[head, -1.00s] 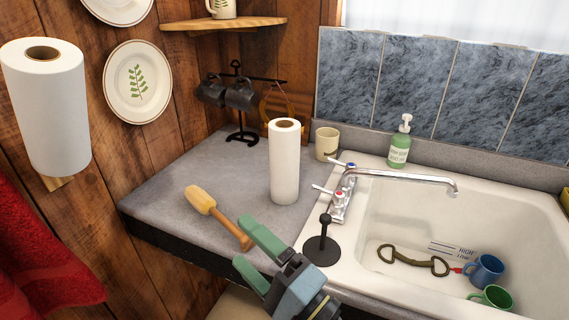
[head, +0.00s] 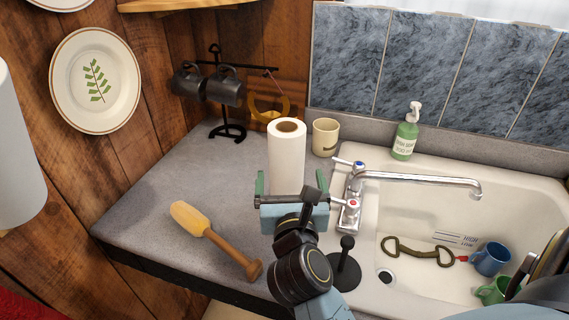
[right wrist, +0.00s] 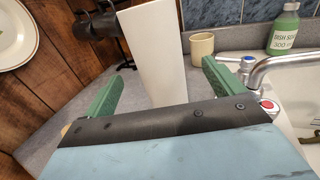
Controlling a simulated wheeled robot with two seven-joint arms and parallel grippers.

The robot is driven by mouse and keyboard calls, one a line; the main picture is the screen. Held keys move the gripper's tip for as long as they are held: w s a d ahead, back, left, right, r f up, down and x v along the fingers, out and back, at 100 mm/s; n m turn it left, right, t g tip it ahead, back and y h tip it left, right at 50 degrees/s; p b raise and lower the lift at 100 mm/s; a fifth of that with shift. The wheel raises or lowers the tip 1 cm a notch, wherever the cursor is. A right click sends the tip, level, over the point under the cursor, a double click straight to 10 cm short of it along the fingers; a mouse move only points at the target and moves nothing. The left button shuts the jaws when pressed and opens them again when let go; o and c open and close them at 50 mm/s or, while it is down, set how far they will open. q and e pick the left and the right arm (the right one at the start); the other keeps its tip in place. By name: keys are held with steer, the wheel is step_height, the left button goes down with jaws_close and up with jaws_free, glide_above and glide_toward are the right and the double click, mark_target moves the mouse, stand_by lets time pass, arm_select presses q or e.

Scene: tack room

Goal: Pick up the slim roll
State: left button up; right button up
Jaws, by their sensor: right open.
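The slim roll (head: 287,158) is a tall white paper roll with a brown core, standing upright on the grey counter (head: 175,190). It also shows in the right wrist view (right wrist: 156,50), cut off at the top. My right gripper (head: 292,188) is open, with a green finger to each side of the roll's lower part as seen from the head. The gripper hides the roll's base. My left gripper is not in view.
A wooden brush-like tool (head: 215,240) lies left of the gripper. A black stand (head: 344,270) and the faucet (head: 420,180) are close on the right, by the sink. A cream mug (head: 325,138) and a mug rack (head: 215,90) stand behind. A thicker roll (head: 20,150) hangs at left.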

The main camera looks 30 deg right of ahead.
mark_target(288, 166)
steer(key=shift+w+d+r, duration=0.1)
steer(key=shift+w+d, duration=0.25)
steer(key=shift+w, duration=0.3)
steer(key=shift+w+d, duration=0.15)
steer(key=shift+w, duration=0.1)
steer(key=shift+w+d, duration=0.25)
steer(key=shift+w, duration=0.25)
steer(key=p+x, duration=0.1)
steer(key=x, duration=0.3)
steer(key=shift+a+r, duration=0.1)
steer(key=shift+w, duration=0.2)
steer(key=c, duration=1)
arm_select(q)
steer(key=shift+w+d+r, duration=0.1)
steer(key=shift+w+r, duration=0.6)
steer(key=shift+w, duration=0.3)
arm_select(e)
steer(key=shift+c, duration=0.5)
